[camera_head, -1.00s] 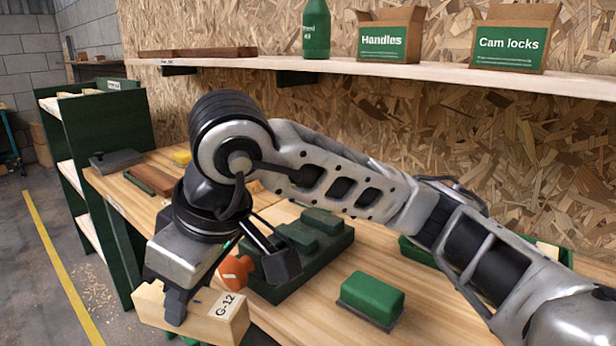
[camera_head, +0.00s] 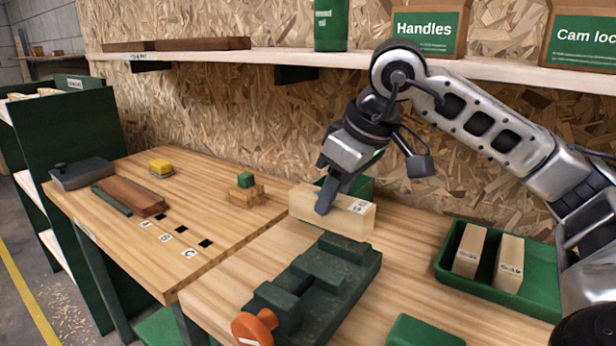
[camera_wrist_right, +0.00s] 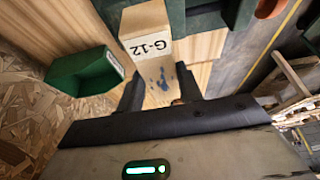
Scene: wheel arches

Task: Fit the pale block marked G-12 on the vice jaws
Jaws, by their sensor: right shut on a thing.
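The pale block marked G-12 (camera_head: 352,216) is gripped by my right gripper (camera_head: 325,203) and held behind the vice, in the upper middle of the near bench. In the right wrist view its G-12 label (camera_wrist_right: 147,46) shows beyond the right gripper's fingers (camera_wrist_right: 159,92). The dark green vice (camera_head: 345,262) lies on the bench in front of the block, with an orange handle (camera_head: 254,327) toward me. The block is apart from the jaws, as far as I can tell. My left gripper is not in view.
A green tray (camera_head: 540,290) with two pale labelled blocks stands at right. A green box (camera_head: 358,187) is partly hidden behind the block. A green-topped thing (camera_head: 425,331) sits at the front edge. A shelf (camera_head: 290,60) with boxes runs above.

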